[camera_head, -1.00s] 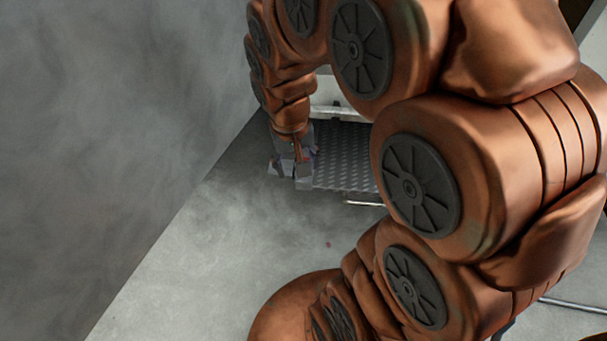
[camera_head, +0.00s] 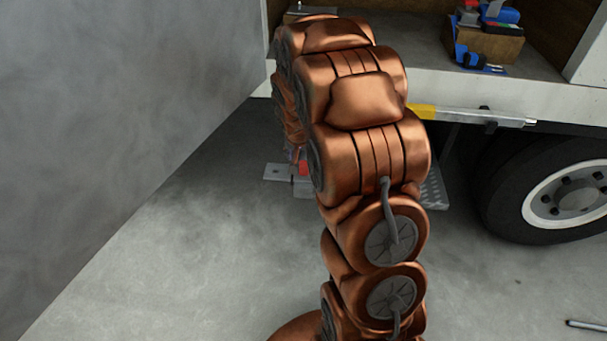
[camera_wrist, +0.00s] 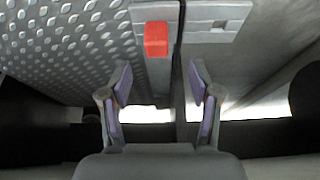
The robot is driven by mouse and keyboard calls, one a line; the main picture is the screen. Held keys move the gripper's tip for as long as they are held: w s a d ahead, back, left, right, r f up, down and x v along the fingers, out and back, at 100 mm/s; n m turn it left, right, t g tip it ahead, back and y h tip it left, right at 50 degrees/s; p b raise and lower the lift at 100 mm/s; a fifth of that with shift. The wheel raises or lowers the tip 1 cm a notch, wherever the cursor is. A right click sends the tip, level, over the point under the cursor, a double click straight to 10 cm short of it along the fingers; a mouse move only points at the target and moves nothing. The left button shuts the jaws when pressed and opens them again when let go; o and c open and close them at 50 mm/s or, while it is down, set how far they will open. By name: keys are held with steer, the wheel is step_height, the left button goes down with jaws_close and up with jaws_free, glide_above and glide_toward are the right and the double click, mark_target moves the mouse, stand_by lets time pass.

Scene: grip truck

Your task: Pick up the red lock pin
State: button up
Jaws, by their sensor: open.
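The red lock pin shows in the wrist view as a small red block (camera_wrist: 156,38) on a grey metal bracket (camera_wrist: 163,80), beside a patterned metal plate. It also shows in the head view as a small red patch (camera_head: 303,168) by the left edge of my arm. My gripper (camera_wrist: 160,85) is open and empty, its two fingers apart with purple inner pads. In the wrist picture the pin lies above the gap between the fingertips, not between them. In the head view my arm links hide most of the gripper.
The patterned plate (camera_wrist: 75,45) fills the upper left of the wrist view. In the head view a truck bed (camera_head: 550,95) holds a wooden crate (camera_head: 488,45) with blue tools, above a wheel (camera_head: 570,195). A grey wall (camera_head: 120,110) stands left; the floor before it is clear.

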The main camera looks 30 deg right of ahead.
mark_target(304, 164)
steer(key=shift+d+b+x, duration=0.2)
steer(key=shift+b+x, duration=0.3)
steer(key=shift+x, duration=3.15)
steer(key=shift+c, duration=0.2)
steer(key=shift+s, duration=0.1)
jaws_close()
